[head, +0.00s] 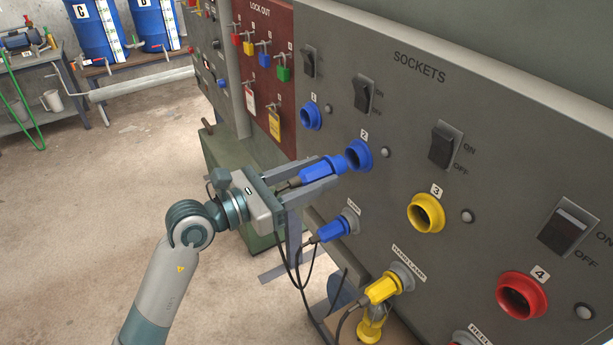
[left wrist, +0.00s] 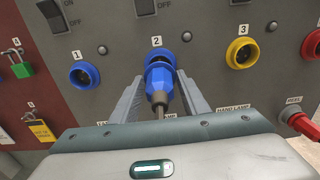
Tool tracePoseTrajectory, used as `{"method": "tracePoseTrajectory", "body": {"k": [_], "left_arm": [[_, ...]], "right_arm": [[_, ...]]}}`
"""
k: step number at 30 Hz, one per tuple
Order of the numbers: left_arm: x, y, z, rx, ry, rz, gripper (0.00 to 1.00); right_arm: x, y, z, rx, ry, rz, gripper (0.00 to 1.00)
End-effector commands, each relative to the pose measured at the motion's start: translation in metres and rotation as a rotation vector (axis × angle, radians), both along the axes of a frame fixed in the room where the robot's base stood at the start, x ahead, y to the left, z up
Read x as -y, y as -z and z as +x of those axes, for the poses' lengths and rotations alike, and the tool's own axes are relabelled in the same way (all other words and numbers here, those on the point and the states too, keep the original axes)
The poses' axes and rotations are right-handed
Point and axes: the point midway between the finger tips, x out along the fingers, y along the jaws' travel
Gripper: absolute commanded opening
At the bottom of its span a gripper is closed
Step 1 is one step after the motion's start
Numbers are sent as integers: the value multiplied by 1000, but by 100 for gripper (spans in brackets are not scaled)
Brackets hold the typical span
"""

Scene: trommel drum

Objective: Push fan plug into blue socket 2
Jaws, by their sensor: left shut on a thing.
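My left gripper (head: 310,180) is shut on a blue plug (head: 321,168), with a finger on either side of it and its dark cable trailing back and down. The plug also shows between the fingers in the left wrist view (left wrist: 158,88). Its front end points at blue socket 2 (head: 359,154) and is right at the socket's mouth. In the left wrist view the plug covers the lower part of socket 2 (left wrist: 159,58). I cannot tell whether its tip is inside the socket. My right gripper is not in view.
Blue socket 1 (head: 310,116), yellow socket 3 (head: 426,213) and red socket 4 (head: 521,295) sit on the grey panel (head: 480,120), with switches above. Below are another blue plug (head: 333,229) and a yellow plug (head: 382,289) in holders, with hanging cables.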

Motion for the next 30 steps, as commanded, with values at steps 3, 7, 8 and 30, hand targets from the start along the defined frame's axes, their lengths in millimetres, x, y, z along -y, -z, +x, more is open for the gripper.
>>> {"method": "tracePoseTrajectory", "body": {"k": [3, 7, 8, 30], "left_arm": [[9, -1, 6, 2, 2, -2, 6], [16, -1, 12, 1, 0, -2, 6], [18, -1, 13, 2, 1, -2, 6], [28, -1, 20, 1, 1, 0, 6]], "right_arm": [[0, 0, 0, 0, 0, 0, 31], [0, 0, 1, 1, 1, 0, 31], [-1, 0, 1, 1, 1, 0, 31], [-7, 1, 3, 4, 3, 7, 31]]}}
